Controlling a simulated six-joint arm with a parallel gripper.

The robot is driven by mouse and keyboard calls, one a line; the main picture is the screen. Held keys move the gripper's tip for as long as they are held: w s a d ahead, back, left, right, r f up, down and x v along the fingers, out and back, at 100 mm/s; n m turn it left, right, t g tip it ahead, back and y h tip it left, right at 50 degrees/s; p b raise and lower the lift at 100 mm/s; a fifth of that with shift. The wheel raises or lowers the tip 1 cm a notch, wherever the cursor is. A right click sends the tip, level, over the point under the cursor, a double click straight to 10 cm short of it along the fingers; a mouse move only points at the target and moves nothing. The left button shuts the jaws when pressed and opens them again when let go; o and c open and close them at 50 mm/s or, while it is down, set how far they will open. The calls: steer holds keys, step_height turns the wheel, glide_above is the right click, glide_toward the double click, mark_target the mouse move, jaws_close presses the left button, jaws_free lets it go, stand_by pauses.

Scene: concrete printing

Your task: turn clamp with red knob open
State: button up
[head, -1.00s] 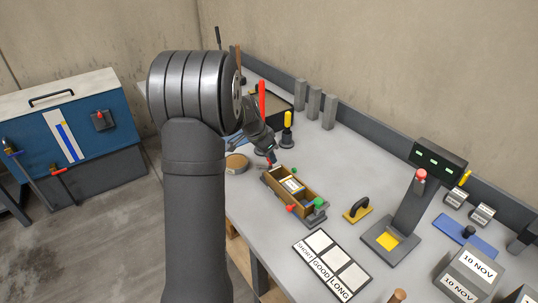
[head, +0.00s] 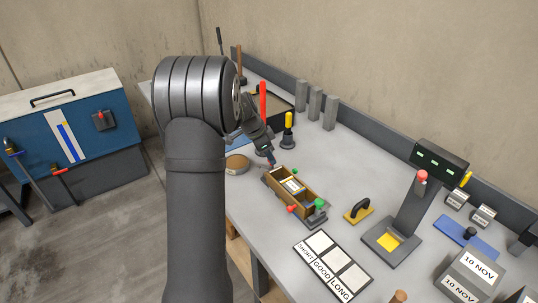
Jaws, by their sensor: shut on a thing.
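A wooden mould (head: 305,198) with a yellow-and-white label inside sits on a grey base on the table. A red knob (head: 291,208) is at its near left corner. Green knobs are at its near right end (head: 319,203) and on its far right side (head: 295,171). My gripper (head: 271,163) points down at the far left end of the mould. It is shut on the small knob there, which showed red a second ago and is now mostly hidden by the fingers.
A round tan-topped tin (head: 237,164) stands left of the mould. A yellow-handled tool (head: 288,130) and a red-handled one (head: 263,100) stand behind. A black-handled yellow float (head: 358,211) lies to the right. A SHORT/GOOD/LONG board (head: 332,265) lies in front.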

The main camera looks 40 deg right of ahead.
steer(key=o, duration=1)
steer(key=shift+r, duration=0.1)
steer(key=v, duration=1.7)
steer(key=x, duration=1.7)
